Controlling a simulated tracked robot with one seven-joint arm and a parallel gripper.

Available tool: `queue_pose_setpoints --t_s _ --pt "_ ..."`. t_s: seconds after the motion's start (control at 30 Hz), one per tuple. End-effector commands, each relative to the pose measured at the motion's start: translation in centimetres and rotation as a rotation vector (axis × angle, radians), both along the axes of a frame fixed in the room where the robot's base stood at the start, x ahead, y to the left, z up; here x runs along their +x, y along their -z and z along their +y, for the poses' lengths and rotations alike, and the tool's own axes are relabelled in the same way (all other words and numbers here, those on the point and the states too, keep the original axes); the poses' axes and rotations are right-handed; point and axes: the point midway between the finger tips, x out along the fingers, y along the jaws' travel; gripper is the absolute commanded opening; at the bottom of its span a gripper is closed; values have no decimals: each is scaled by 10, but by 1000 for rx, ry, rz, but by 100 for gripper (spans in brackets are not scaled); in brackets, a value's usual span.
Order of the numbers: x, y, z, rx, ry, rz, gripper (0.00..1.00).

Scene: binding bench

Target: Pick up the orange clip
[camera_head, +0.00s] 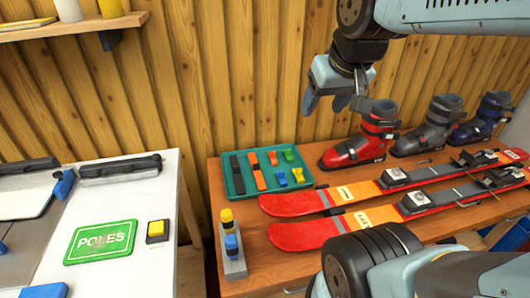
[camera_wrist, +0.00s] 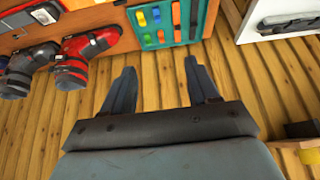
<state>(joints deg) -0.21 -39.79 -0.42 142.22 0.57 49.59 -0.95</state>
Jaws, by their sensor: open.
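The orange clip (camera_head: 272,158) is a small piece lying in the teal tray (camera_head: 237,193) at the left end of the wooden bench. A longer orange strap (camera_head: 258,172) lies left of it, a blue clip (camera_head: 281,179) in front of it and a green clip (camera_head: 288,155) to its right. My gripper (camera_head: 325,104) is open and empty, high above the bench, up and to the right of the tray.
A red boot (camera_head: 352,150) and two other boots stand right of the tray. Two red-orange skis (camera_head: 300,204) lie in front. A grey block with yellow and blue knobs (camera_head: 234,266) stands at the bench's front left. A white table (camera_head: 150,205) is at left.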

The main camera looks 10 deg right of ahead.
Motion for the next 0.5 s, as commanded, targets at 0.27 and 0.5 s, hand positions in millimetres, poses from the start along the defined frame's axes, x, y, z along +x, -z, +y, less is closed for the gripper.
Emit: queue_pose_setpoints --t_s 0.27,0.5 --pt "68 15 -8 23 -14 23 60" --pt "128 39 -6 38 -18 35 60"
